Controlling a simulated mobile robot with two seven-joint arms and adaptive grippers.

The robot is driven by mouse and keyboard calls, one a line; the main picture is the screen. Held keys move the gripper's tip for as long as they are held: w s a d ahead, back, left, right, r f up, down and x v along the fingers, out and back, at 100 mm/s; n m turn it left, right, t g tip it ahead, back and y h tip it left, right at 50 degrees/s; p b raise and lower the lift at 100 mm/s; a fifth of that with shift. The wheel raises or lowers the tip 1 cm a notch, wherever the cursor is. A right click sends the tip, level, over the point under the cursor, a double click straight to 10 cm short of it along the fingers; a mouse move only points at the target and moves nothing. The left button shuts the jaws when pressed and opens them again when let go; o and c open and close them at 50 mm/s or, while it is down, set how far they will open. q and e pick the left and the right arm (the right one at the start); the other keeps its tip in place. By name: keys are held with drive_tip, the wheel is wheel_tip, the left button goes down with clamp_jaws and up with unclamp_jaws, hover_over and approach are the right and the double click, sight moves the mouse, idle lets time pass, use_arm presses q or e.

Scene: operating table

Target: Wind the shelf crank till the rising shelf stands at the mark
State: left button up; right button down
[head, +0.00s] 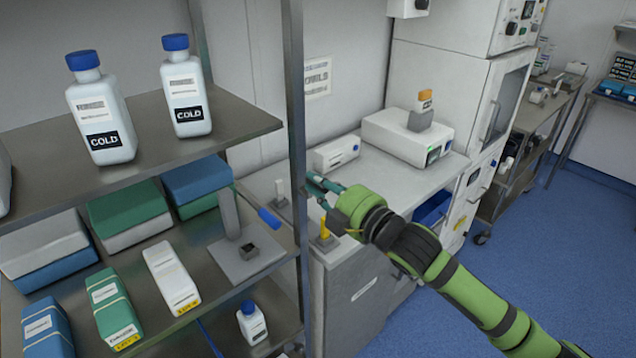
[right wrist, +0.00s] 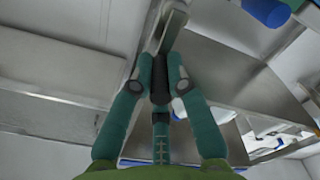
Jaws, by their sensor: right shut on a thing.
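My right gripper (head: 316,186) reaches in from the right, just beside the rack's front post. It also shows in the right wrist view (right wrist: 162,62), its teal fingers closed on a dark grip, the crank handle (right wrist: 160,88). A grey bar, the crank arm (right wrist: 172,30), runs on past the fingertips. In the head view the crank is hidden behind the fingers and the post. A small yellow marker (head: 325,229) stands on the bench just below the gripper. I cannot tell which board is the rising shelf. My left gripper is out of view.
A metal rack (head: 225,117) stands at left, with COLD bottles (head: 102,112) above and boxes below. A grey post on a plate (head: 232,262) and a blue handle (head: 270,219) are inside it. A white machine (head: 405,137) sits on the bench behind.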

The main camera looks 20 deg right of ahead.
drive_tip(key=shift+d+r, duration=0.1)
drive_tip(key=shift+r, duration=0.2)
drive_tip(key=c, duration=1.4)
unclamp_jaws()
drive_tip(key=shift+o, duration=0.9)
drive_tip(key=shift+f, duration=0.2)
drive_tip(key=shift+s, duration=0.1)
drive_tip(key=v, duration=1.1)
drive_tip(key=shift+s+d, duration=0.2)
drive_tip(key=shift+s, duration=0.15)
